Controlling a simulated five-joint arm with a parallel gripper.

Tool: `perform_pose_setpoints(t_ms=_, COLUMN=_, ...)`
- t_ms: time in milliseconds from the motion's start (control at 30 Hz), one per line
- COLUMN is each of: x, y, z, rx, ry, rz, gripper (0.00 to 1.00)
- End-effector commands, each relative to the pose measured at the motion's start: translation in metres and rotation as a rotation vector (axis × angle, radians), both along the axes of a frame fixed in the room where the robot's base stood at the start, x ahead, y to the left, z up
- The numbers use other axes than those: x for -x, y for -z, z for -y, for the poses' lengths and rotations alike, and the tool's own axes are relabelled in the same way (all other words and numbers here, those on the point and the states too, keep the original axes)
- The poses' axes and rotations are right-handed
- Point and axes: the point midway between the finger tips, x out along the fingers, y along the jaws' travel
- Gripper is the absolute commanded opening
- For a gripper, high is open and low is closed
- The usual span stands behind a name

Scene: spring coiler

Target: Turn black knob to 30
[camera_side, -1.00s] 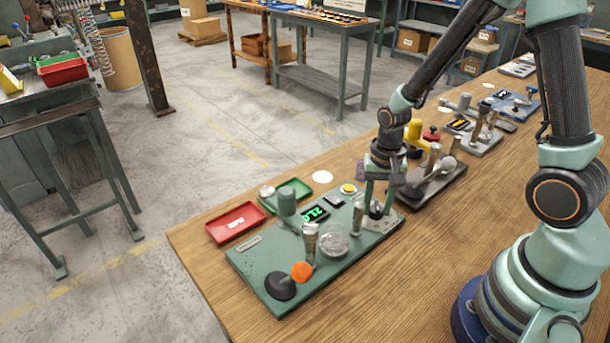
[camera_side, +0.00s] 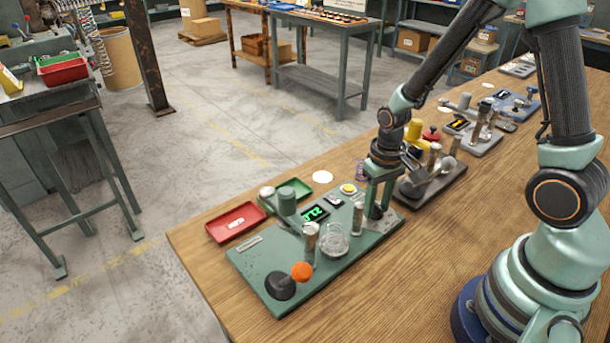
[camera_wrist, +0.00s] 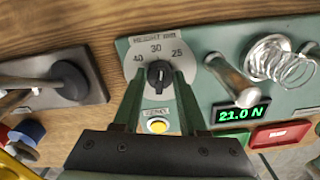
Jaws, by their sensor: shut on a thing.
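The black knob (camera_wrist: 159,76) sits on a pale dial plate (camera_wrist: 146,49) marked HEIGHT mm, with 40 at left, 30 at top and 25 at right. My gripper (camera_wrist: 160,78) is shut on the knob, one finger on each side. A light mark on the knob points roughly up toward 30, but its exact angle is hard to read. In the side view, my gripper (camera_side: 376,208) stands upright over the far right end of the green base (camera_side: 255,262); its fingers mostly hide the knob there.
A yellow button (camera_wrist: 157,126) lies close to the knob. A coil spring (camera_side: 335,240), metal posts and an orange-tipped lever (camera_side: 301,272) stand on the base. Red (camera_side: 236,222) and green trays lie behind it.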

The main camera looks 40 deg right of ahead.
Motion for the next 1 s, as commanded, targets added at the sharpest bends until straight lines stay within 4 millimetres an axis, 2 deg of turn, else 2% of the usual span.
perform_pose_setpoints(t_ms=400, x=-0.0001, y=-0.0004, z=-0.0001, rx=0.0, ry=-0.204, rz=0.0, gripper=0.0)
perform_pose_setpoints(t_ms=967, x=-0.0001, y=-0.0004, z=-0.0001, rx=0.0, ry=-0.235, rz=0.0, gripper=0.0)
perform_pose_setpoints(t_ms=1000, x=-0.0001, y=-0.0004, z=-0.0001, rx=0.0, ry=-0.235, rz=0.0, gripper=0.53)
